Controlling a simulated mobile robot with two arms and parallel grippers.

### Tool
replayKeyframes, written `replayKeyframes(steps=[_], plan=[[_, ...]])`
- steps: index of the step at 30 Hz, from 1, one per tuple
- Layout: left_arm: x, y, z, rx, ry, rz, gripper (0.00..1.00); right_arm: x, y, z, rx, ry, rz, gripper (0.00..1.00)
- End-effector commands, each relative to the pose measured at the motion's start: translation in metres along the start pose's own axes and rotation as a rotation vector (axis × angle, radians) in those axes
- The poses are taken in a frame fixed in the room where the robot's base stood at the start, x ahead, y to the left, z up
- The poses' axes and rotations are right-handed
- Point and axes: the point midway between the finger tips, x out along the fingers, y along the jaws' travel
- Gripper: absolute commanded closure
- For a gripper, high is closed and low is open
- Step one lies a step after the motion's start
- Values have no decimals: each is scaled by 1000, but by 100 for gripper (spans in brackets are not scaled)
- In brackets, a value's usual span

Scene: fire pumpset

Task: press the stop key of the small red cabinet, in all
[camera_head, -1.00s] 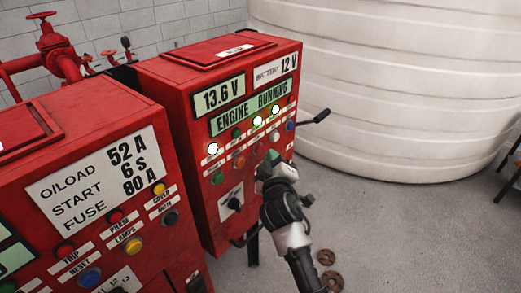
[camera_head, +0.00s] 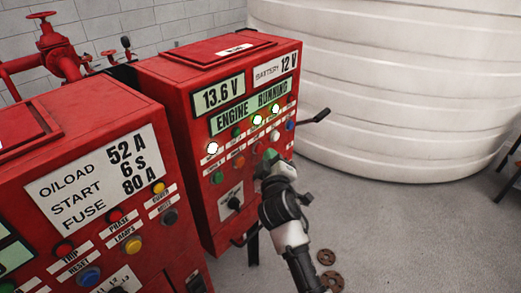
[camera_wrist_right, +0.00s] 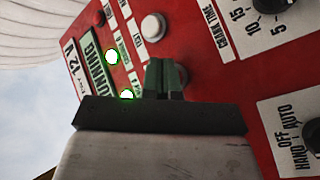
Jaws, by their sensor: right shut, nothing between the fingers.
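The small red cabinet (camera_head: 190,150) stands in the middle of the head view. Its display (camera_head: 250,107) reads ENGINE RUNNING. Lit lamps and small coloured buttons sit in rows below it, including a white button (camera_head: 275,137) and a green button (camera_head: 217,177). Their labels are too small for me to tell which is the stop key. My right gripper (camera_head: 269,158) is shut and empty, in front of the button rows, covering some of the panel. In the right wrist view its fingertips (camera_wrist_right: 162,75) are at the panel; contact cannot be told. My left gripper is out of view.
A larger red cabinet (camera_head: 25,165) with its own buttons stands at the near left. A black rotary knob (camera_head: 234,203) is low on the small cabinet. A crank handle (camera_head: 315,117) sticks out at its right. A big white tank (camera_head: 400,90) stands behind.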

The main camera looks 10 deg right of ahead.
Motion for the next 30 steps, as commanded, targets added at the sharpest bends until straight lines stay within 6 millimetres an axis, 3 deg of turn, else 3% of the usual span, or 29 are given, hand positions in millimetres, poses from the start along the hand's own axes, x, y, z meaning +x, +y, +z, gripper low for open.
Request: replayKeyframes(steps=[30], plan=[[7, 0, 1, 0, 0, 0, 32, 7, -6, -5, 1, 0, 0, 100]])
